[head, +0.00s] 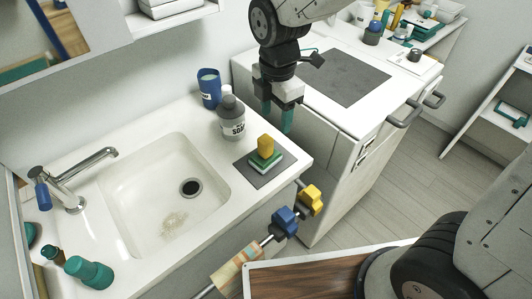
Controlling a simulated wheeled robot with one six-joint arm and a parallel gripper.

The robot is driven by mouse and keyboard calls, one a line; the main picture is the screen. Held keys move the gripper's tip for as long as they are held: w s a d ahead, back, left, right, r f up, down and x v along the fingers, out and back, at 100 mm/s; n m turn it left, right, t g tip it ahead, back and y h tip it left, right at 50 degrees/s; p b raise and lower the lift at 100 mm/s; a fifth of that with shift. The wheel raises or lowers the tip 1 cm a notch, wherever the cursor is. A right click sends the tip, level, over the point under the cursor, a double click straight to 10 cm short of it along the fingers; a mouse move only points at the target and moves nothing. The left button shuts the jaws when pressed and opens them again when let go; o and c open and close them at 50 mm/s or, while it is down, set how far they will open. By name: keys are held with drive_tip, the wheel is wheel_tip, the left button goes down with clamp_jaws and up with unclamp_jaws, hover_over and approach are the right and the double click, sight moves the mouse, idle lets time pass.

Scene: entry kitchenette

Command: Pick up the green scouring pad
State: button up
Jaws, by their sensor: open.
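The green scouring pad (258,163) lies on a dark grey mat (249,174) at the right end of the sink counter. It looks like a flat green piece with a pale layer. A yellow block (265,145) stands on top of it and hides part of its upper face. My gripper (276,116) points down, with teal fingertips spread apart and nothing between them. In the picture it is above and slightly right of the pad, apart from it. Its exact height cannot be told.
A grey soap bottle (231,119) and a blue cup (209,88) stand left of my gripper. The sink basin (123,195) and faucet (85,172) are further left. A rail with blue (285,219) and yellow (310,199) clips runs along the counter front. A white cooktop cabinet (318,111) stands right.

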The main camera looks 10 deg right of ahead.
sight(265, 138)
drive_tip(key=a+f+n, duration=0.2)
drive_tip(key=f, duration=0.1)
drive_tip(key=shift+w+a, duration=0.1)
drive_tip(key=shift+w, duration=0.2)
wheel_tip(265, 138, down, 7)
drive_tip(key=shift+r, duration=0.1)
drive_tip(key=shift+w, duration=0.1)
clamp_jaws()
